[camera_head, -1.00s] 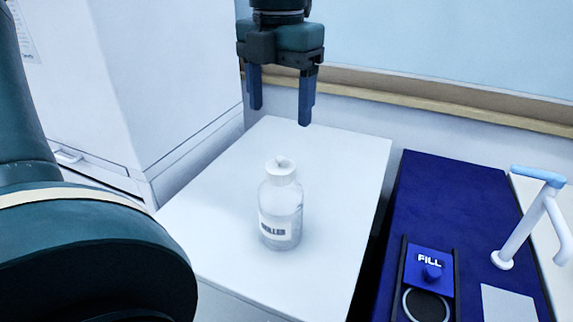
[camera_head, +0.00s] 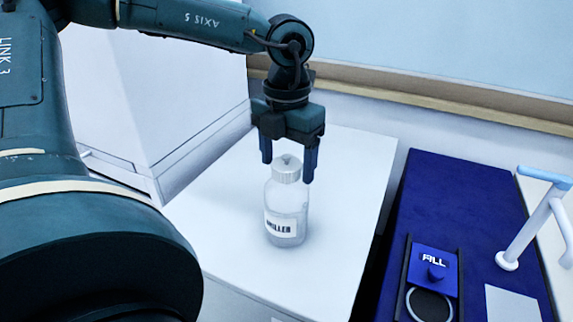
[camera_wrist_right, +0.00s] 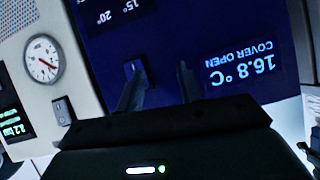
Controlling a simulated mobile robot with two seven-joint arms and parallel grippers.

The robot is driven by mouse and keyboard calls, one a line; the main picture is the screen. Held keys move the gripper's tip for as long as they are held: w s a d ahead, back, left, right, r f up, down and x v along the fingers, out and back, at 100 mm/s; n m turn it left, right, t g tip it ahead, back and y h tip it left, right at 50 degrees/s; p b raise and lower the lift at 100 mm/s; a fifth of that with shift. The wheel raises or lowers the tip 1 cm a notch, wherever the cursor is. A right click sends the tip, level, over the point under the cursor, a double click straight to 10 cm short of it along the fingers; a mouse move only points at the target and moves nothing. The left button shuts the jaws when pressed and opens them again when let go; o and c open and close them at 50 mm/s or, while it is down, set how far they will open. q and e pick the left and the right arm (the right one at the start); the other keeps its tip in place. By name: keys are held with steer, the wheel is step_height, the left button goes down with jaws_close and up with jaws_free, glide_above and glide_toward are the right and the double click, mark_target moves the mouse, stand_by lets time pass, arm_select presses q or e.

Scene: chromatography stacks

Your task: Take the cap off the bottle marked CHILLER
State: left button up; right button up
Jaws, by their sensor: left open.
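The bottle marked CHILLER (camera_head: 286,222) stands upright on the white bench top in the head view, clear-walled with a white label. Its pale cap (camera_head: 286,171) with a small knob sits on its neck. My left gripper (camera_head: 288,173) points down at the cap, open, one finger showing on each side of it. I cannot tell whether the fingers are level with the cap or slightly behind it. My right gripper (camera_wrist_right: 158,68) shows in the right wrist view, open, with nothing between its fingers, in front of a dark blue panel.
Right of the white bench top (camera_head: 345,185) is a dark blue surface (camera_head: 450,190) with a FILL slider (camera_head: 433,263) and a white tap-like post (camera_head: 530,230) with a blue top. The right wrist view shows a dial gauge (camera_wrist_right: 42,60) and a display (camera_wrist_right: 241,67) reading 16.8 °C, COVER OPEN.

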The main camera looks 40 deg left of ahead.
arm_select(q)
steer(key=shift+c, duration=0.4)
steer(key=c, duration=1)
steer(key=shift+o, duration=0.2)
